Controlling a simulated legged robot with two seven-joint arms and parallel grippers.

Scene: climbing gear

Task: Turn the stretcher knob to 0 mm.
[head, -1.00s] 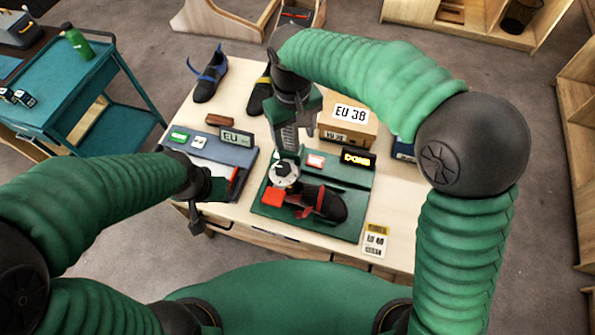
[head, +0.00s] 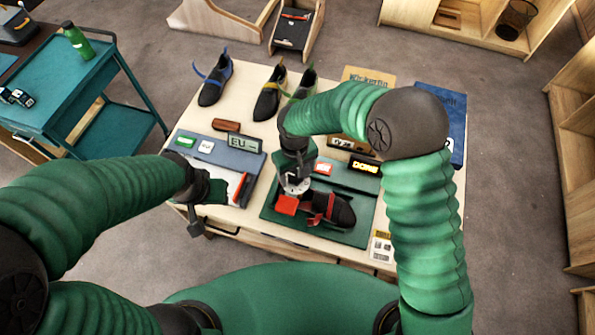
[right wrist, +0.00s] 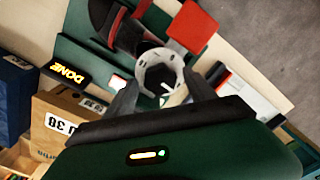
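The stretcher knob (head: 298,187) is a pale round dial with dark marks on the green stretcher board (head: 345,236). It also shows in the right wrist view (right wrist: 159,72). A dark shoe with red straps (head: 333,209) lies beside it, with a red block (head: 286,205) at its left end. My right gripper (head: 296,178) is over the knob, pointing down. In the right wrist view its fingers (right wrist: 161,82) stand apart on either side of the knob; whether they touch it is unclear. My left gripper (head: 205,208) hangs left of the board; its fingers are unclear.
A lit DONE sign (head: 365,167) stands behind the shoe. A blue-grey device with an EU display (head: 243,142) is to the left. Several shoes (head: 214,80) and boxes stand behind. A label card (head: 382,246) lies at the table's front right.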

